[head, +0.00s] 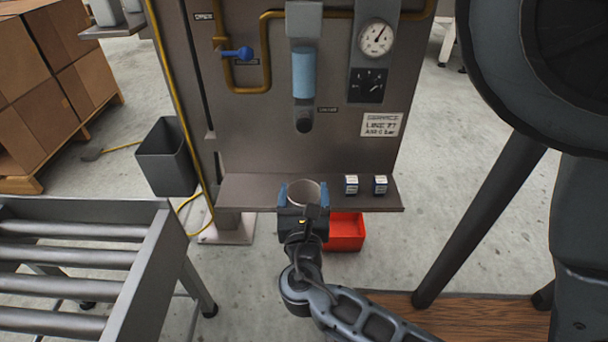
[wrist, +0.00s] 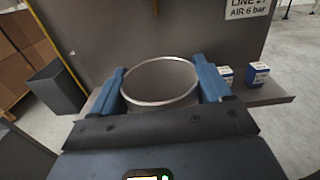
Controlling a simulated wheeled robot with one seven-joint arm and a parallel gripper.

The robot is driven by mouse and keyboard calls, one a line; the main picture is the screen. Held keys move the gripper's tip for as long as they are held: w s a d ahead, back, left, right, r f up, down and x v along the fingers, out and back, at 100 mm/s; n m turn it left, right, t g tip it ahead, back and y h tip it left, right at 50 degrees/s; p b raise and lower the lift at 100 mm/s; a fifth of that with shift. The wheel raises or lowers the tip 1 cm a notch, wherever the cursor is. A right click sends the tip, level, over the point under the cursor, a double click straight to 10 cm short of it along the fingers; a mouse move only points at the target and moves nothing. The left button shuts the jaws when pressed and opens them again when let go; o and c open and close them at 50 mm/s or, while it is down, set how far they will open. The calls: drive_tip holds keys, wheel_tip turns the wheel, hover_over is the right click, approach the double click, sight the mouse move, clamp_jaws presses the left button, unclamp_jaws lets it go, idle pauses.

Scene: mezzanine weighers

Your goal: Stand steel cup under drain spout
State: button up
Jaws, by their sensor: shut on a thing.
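The steel cup (wrist: 160,82) is upright between the blue fingers of my gripper (wrist: 162,88), one finger on each side of it. In the head view the cup (head: 303,194) shows at the front edge of the panel's shelf (head: 250,190), with my gripper (head: 303,196) shut on it. I cannot tell whether its base touches the shelf. The drain spout (head: 304,122) is a dark round outlet below the blue filter bowl (head: 304,74) on the panel. It is above and behind the cup in the head view.
Two small blue-and-white boxes (head: 351,184) (head: 380,184) stand on the shelf right of the cup. A red bin (head: 345,232) is below the shelf. A roller conveyor (head: 80,260) is at left, and a dark bin (head: 166,158) stands left of the panel.

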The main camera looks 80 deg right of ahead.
drive_tip(key=d, duration=0.6)
drive_tip(key=w+d+b, duration=0.1)
drive_tip(key=d, duration=0.5)
drive_tip(key=d+b, duration=0.1)
drive_tip(key=d, duration=0.5)
drive_tip(key=shift+w, duration=0.2)
drive_tip(key=shift+a+f+b, duration=0.25)
drive_tip(key=shift+f+b, duration=0.3)
drive_tip(key=shift+f, duration=0.3)
wheel_tip(320, 180, down, 5)
drive_tip(key=b, duration=0.3)
drive_tip(key=shift+f+b, duration=0.1)
drive_tip(key=shift+b, duration=0.2)
drive_tip(key=shift+d+f, duration=0.15)
drive_tip(key=o, duration=1.1)
